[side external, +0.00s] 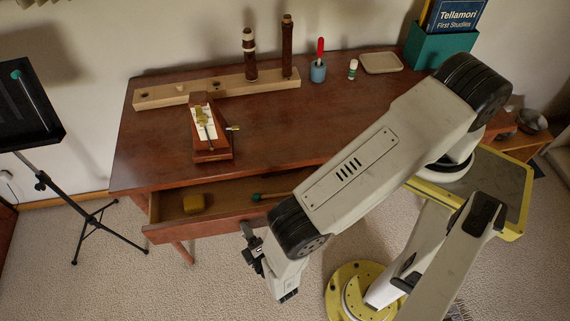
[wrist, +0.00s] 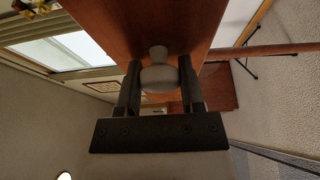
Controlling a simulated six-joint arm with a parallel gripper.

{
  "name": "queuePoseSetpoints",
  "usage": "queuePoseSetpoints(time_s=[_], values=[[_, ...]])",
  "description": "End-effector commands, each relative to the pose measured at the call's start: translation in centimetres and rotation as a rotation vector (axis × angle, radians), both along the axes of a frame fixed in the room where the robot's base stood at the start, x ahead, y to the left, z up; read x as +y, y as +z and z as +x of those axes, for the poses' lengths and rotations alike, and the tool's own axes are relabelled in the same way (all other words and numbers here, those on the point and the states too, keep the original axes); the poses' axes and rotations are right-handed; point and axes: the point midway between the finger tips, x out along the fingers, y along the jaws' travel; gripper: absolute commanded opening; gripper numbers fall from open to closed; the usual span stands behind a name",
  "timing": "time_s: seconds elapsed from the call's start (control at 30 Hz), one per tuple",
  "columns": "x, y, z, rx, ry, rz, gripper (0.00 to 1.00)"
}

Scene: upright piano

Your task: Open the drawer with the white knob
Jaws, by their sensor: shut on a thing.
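The drawer (side external: 190,231) under the brown desk stands pulled out, and its inside shows in the side external view. My gripper (side external: 251,240) is at the drawer's front. In the wrist view, my gripper's two dark fingers (wrist: 159,68) are on either side of the pale knob (wrist: 158,77) and shut on it. The knob is on the wooden drawer front (wrist: 165,25). In the side external view the knob is hidden by my gripper and arm.
A music stand (side external: 40,180) is at left. Carpet in front of the drawer is open.

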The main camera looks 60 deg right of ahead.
Motion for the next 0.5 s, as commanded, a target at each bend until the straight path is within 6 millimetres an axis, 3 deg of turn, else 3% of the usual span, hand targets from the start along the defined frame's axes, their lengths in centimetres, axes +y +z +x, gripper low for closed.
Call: queuePoseSetpoints(time_s=[0.23, 0.27, 0.3, 0.37, 0.5], values=[[0.15, 0.06, 0.06, -0.002, 0.003, 0.003, 0.0], [0.14, 0.06, 0.06, -0.002, 0.003, 0.003, 0.55], [0.13, 0.06, 0.07, -0.002, 0.003, 0.003, 0.68], [0.11, 0.05, 0.06, -0.002, 0.002, 0.003, 0.84], [0.05, 0.03, 0.04, -0.002, 0.001, 0.001, 0.84]])
